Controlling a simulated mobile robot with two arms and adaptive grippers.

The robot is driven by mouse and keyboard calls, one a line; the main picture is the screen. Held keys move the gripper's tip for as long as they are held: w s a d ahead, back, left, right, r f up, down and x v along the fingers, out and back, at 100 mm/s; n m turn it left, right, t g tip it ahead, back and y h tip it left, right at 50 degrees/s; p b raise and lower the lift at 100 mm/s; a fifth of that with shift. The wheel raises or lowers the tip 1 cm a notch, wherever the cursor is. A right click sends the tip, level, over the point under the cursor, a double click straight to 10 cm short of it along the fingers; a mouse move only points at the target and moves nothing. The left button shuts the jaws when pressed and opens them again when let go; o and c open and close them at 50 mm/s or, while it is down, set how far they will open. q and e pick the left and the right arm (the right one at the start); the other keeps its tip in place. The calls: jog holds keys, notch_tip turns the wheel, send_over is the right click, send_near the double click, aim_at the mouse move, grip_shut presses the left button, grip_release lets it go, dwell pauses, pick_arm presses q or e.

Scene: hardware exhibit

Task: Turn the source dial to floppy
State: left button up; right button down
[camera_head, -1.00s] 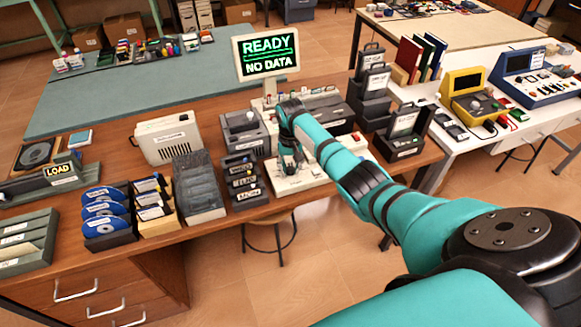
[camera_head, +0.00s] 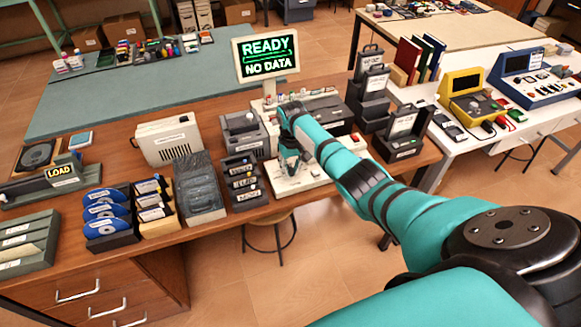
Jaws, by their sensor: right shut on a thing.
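My right gripper (camera_head: 293,168) points down over a white control panel (camera_head: 318,177) near the front edge of the wooden desk. It is shut on a small part on this panel, probably the source dial. The dial itself is hidden by the gripper and arm, so its setting and labels cannot be read. A screen (camera_head: 266,54) behind the panel reads "READY" and "NO DATA" in green. My left gripper is not in view.
Left of the panel stand a rack of small labelled cases (camera_head: 244,181), a dark clear-topped tray (camera_head: 199,187) and a beige case (camera_head: 168,139). Black file boxes (camera_head: 402,137) stand close on the right. A stool (camera_head: 271,219) is below the desk edge.

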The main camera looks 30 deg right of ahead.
jog(key=n, duration=0.5)
jog(key=shift+d+n, duration=0.3)
jog(key=n, duration=0.3)
jog(key=shift+d+n, duration=0.2)
jog(key=shift+n, duration=0.1)
jog(key=shift+w+d+n, duration=0.1)
jog(key=shift+w+n, duration=0.1)
jog(key=shift+n, duration=1.3)
jog(key=shift+r, duration=0.1)
jog(key=c, duration=1.3)
grip_release()
jog(key=shift+r, duration=0.1)
notch_tip(320, 180, up, 12)
jog(key=shift+f, duration=0.15)
